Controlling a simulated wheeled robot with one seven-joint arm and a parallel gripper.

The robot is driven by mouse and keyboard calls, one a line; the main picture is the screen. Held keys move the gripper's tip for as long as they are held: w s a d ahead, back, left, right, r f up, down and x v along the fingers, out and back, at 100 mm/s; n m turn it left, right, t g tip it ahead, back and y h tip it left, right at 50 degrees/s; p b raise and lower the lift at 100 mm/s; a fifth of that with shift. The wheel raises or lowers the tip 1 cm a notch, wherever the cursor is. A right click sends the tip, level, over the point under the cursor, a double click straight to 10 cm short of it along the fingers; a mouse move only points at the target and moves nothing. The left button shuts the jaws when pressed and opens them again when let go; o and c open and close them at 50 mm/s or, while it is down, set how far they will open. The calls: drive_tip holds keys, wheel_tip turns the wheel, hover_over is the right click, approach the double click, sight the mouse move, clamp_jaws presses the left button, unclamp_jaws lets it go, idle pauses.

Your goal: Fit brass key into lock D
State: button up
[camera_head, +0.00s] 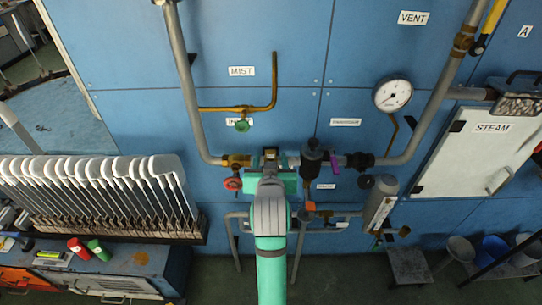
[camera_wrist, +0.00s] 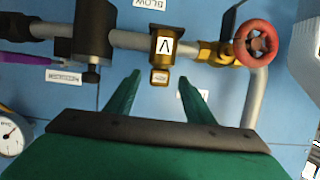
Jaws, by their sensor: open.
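In the head view my arm hides most of the gripper and the block (camera_head: 270,152). I cannot identify a lock marked D.
A red handwheel (camera_wrist: 256,42) and brass valve (camera_wrist: 217,53) stand right of the fingers in the wrist view. A dark cylinder (camera_wrist: 93,30) stands left. The head view shows a pressure gauge (camera_head: 393,93), a STEAM door (camera_head: 470,150) and a rack of white forms (camera_head: 95,180).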

sight(271, 155)
drive_tip(key=shift+x, duration=2)
drive_tip(key=shift+c, duration=0.5)
drive_tip(key=c, duration=1.1)
drive_tip(key=shift+o, duration=0.2)
drive_tip(key=shift+r, duration=0.1)
